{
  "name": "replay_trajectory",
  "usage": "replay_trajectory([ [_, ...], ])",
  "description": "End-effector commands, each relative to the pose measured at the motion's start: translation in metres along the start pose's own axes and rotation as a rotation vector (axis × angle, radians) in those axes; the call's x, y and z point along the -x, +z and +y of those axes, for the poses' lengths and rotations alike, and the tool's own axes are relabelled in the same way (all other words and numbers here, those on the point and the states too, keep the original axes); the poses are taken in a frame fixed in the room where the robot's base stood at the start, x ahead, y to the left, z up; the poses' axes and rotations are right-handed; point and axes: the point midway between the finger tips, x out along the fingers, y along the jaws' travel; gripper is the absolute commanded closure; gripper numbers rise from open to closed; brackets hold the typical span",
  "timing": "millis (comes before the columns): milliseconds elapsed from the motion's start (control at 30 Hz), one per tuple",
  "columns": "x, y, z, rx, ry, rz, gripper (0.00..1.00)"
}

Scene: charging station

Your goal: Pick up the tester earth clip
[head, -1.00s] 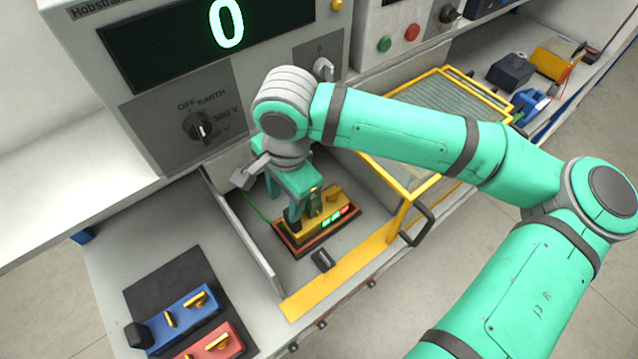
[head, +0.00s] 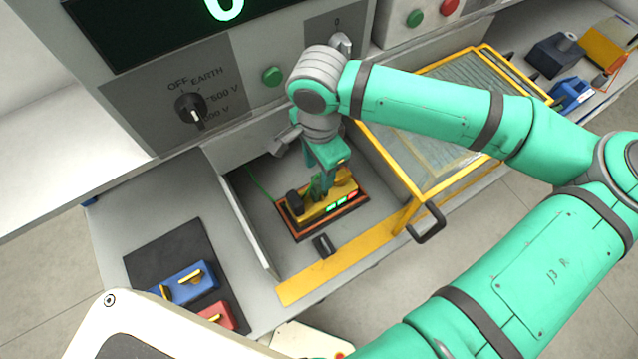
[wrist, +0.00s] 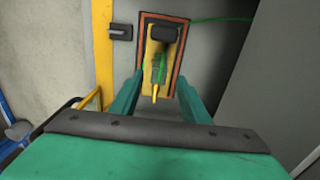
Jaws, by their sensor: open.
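A yellow unit (head: 338,196) lies on an orange-edged dark mat (head: 303,235) inside the bay. It has small green and red lights and a black block (head: 294,201) at one end. In the wrist view a small green clip-like part (wrist: 158,68) sits on top of the yellow unit (wrist: 152,48), beside the black block (wrist: 164,33); I take it for the earth clip, but its shape is blurred. My gripper (head: 321,188) points down over the unit. In the wrist view my gripper (wrist: 160,80) is open, one finger each side of the unit, with nothing held.
A green wire (wrist: 225,19) runs from the unit to the bay wall. A yellow-framed clear guard (head: 440,125) stands open at right. A grey divider (head: 243,225) bounds the left side. The tester panel (head: 215,95) rises behind. Blue (head: 187,284) and red (head: 220,314) blocks lie left.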

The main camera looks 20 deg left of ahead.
Motion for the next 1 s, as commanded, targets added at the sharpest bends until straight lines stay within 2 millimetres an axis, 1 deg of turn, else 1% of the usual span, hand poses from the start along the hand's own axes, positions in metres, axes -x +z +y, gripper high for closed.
replay_trajectory([
  [200,-0.03,0.001,0.002,0.001,0.002,0.0,0.58],
  [300,-0.041,0.001,0.002,-0.001,0.001,0.0,0.58],
  [433,-0.048,0.001,0.002,-0.001,0.0,-0.001,0.58],
  [633,-0.048,0.001,0.002,-0.001,0.0,0.0,0.58],
  [667,-0.048,0.001,0.002,-0.001,0.0,0.0,0.63],
  [700,-0.048,0.001,0.002,-0.001,0.0,0.0,0.72],
  [767,-0.048,0.001,0.002,-0.001,0.0,0.0,0.86],
  [800,-0.048,0.001,0.002,-0.001,0.0,0.0,0.96],
  [833,-0.048,0.001,0.002,-0.001,0.0,0.0,1.0],
  [1000,-0.048,0.001,0.002,-0.001,-0.001,0.0,1.0],
])
